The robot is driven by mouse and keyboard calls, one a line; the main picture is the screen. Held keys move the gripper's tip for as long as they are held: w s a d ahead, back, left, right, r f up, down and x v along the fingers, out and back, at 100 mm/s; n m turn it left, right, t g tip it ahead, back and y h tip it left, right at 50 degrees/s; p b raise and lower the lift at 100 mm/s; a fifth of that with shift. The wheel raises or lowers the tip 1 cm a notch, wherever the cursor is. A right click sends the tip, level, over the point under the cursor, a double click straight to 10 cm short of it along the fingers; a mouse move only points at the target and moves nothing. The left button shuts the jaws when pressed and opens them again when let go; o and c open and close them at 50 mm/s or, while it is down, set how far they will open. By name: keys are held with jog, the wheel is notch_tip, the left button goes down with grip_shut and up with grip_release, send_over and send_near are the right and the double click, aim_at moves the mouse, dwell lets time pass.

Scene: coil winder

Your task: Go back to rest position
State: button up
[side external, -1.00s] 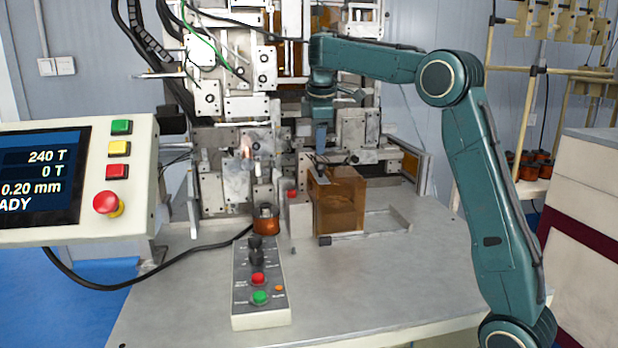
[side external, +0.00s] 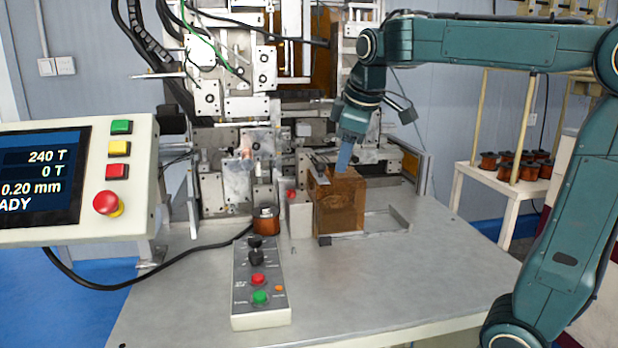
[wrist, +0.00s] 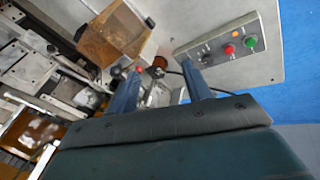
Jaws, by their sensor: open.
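My gripper (side external: 343,158) is at the upper right of the coil winder (side external: 235,150), its blue fingers pointing down in front of the machine and just above the amber box. Whether the fingertips touch the box I cannot tell from this side. In the wrist view my gripper (wrist: 160,92) shows two blue fingers spread apart with nothing held between them. A copper coil spool (side external: 266,220) stands at the front of the winder; it also shows between the fingers in the wrist view (wrist: 159,64), farther off.
The amber box (side external: 340,207) stands on the metal table (side external: 400,290). A button box (side external: 260,285) lies at the front, and a display panel (side external: 75,180) is at the left. Several coils (side external: 515,165) sit on a shelf behind my arm. The table's right front is clear.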

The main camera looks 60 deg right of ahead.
jog(key=s+a+f+m+y, duration=0.1)
jog(key=s+a+f+m, duration=0.1)
jog(key=s+a+f, duration=0.3)
jog(key=s+a+f+m+t+y, duration=0.1)
jog(key=s+a+f, duration=0.4)
jog(key=s, duration=0.6)
jog(key=shift+a+f+m+t+y, duration=0.2)
jog(key=shift+f+m+t+y, duration=0.1)
jog(key=shift+m, duration=0.1)
